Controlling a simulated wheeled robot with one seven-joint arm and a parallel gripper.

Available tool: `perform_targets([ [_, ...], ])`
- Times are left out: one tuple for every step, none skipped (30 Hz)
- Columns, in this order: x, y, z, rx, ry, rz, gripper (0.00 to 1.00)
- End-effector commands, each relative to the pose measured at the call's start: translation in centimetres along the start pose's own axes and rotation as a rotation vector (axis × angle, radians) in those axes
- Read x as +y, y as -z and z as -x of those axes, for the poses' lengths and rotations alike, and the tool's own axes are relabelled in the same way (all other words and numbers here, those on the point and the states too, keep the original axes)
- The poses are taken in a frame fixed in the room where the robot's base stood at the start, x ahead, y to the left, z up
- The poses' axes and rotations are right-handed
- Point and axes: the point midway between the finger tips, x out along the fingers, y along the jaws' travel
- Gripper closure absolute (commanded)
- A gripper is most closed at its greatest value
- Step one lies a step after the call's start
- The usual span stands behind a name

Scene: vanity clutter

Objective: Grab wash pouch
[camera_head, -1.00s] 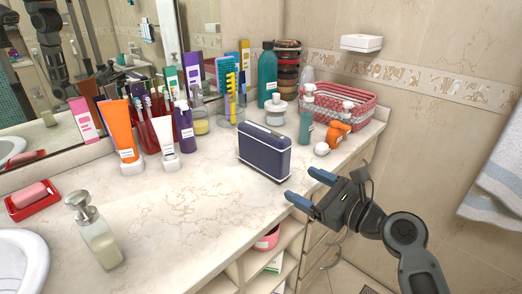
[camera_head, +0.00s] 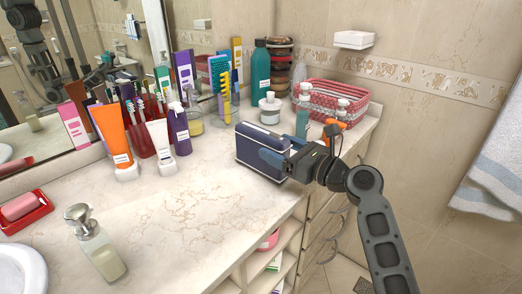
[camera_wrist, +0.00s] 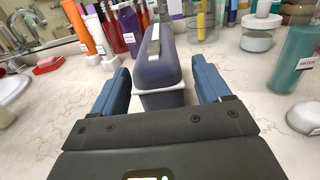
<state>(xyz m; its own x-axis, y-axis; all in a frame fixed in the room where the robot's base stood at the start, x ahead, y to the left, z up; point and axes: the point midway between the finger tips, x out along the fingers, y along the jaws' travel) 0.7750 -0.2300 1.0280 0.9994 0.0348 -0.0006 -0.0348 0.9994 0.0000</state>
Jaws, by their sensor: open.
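The wash pouch is a dark navy box-like case (camera_head: 258,146) with light trim, standing upright on the marble counter. In the head view my gripper (camera_head: 272,151) is at its right side, and the fingers cover part of it. In the wrist view the pouch (camera_wrist: 158,62) stands end-on between the two blue fingers of my gripper (camera_wrist: 162,88). The fingers are spread, one on each side of it, with a visible gap on both sides. The pouch's lower near end is close to the palm.
A teal bottle (camera_wrist: 295,58) and a white jar (camera_wrist: 262,32) stand right of the pouch in the wrist view. Behind are an orange tube (camera_head: 112,133), a purple bottle (camera_head: 179,130) and a red basket (camera_head: 335,98).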

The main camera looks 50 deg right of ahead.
Motion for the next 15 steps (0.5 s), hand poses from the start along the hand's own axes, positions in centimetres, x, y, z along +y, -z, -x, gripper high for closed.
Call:
perform_targets([
  [0.0,-0.2,-0.7,-0.001,-0.001,0.0,0.23],
  [0.0,-0.1,-1.1,-0.001,-0.001,-0.001,0.23],
  [0.0,-0.1,-1.4,-0.001,-0.001,-0.001,0.23],
  [0.0,-0.1,-1.6,-0.001,-0.001,0.0,0.23],
  [0.0,-0.1,-1.8,-0.001,0.0,0.0,0.23],
  [0.0,-0.1,-2.0,-0.001,0.0,0.0,0.23],
  [0.0,0.0,-2.0,-0.001,0.0,0.0,0.23],
  [0.0,0.0,-2.0,0.0,0.001,0.0,0.23],
  [0.0,0.0,-2.0,0.0,0.001,0.0,0.23],
  [0.0,0.0,-2.0,0.0,0.001,0.0,0.23],
  [0.0,0.0,-2.0,0.0,0.001,0.0,0.23],
  [0.0,0.0,-2.0,0.0,0.001,0.0,0.23],
  [0.0,0.0,-2.0,0.0,0.001,0.0,0.24],
  [0.0,0.0,-2.0,0.0,0.001,0.0,0.27],
  [0.0,0.0,-2.0,0.0,0.001,0.0,0.31],
])
